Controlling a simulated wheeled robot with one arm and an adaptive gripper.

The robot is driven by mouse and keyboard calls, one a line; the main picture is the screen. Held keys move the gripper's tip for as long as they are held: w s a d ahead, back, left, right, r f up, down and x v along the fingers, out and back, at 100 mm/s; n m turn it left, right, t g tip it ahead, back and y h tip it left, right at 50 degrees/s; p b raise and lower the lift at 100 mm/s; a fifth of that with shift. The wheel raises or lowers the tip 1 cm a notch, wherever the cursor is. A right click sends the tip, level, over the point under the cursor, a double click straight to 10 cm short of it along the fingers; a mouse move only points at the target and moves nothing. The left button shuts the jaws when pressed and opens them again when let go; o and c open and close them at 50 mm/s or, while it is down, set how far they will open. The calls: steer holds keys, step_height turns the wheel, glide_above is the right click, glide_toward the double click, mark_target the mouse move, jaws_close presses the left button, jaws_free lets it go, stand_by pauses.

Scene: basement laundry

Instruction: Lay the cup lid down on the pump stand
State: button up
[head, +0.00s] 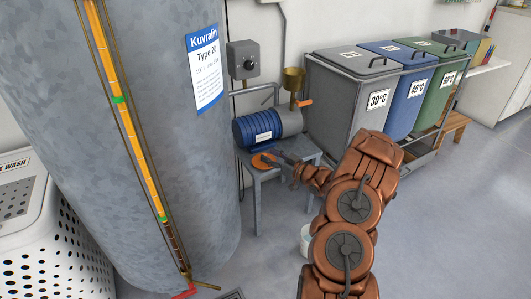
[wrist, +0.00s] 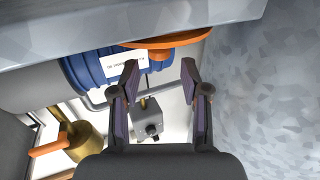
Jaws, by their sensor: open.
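The orange, round cup lid (head: 264,161) lies on the grey pump stand (head: 258,177), near its front left corner, in front of the blue pump. In the wrist view, which looks upside down, the lid (wrist: 165,43) shows edge-on against the stand's grey top (wrist: 100,32). My gripper (head: 281,158) is at the right of the lid in the head view. In the wrist view my gripper (wrist: 160,66) has its two fingers spread apart with nothing between them. The lid appears just beyond the fingertips; the exact gap is hard to tell.
A large grey tank (head: 150,130) stands close at the left. Lidded bins (head: 345,100) stand at the right. The floor (head: 450,220) at the right is clear.

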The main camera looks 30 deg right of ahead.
steer(key=p+v, duration=0.2)
steer(key=v, duration=0.7)
steer(key=w+a+r+g+h, duration=0.25)
steer(key=w+g+h, duration=0.2)
steer(key=w, duration=0.25)
steer(key=s+a+r+m+g+h, duration=0.2)
steer(key=s+a+r+g+h, duration=0.1)
steer(key=s+a+r+g, duration=0.35)
steer(key=s+a+g, duration=0.2)
steer(key=s+a, duration=0.4)
steer(key=s+a+r+g+y, duration=0.1)
steer(key=s+a+r+g, duration=0.2)
steer(key=s+a, duration=0.6)
steer(key=s+a+r+m+g+y, duration=0.1)
steer(key=s+a+r+g, duration=0.2)
steer(key=s, duration=2.1)
steer(key=a+g, duration=0.2)
steer(key=a, duration=0.3)
steer(key=shift+s+a+r, duration=0.15)
steer(key=shift+s+r, duration=0.05)
steer(key=shift+y, duration=0.25)
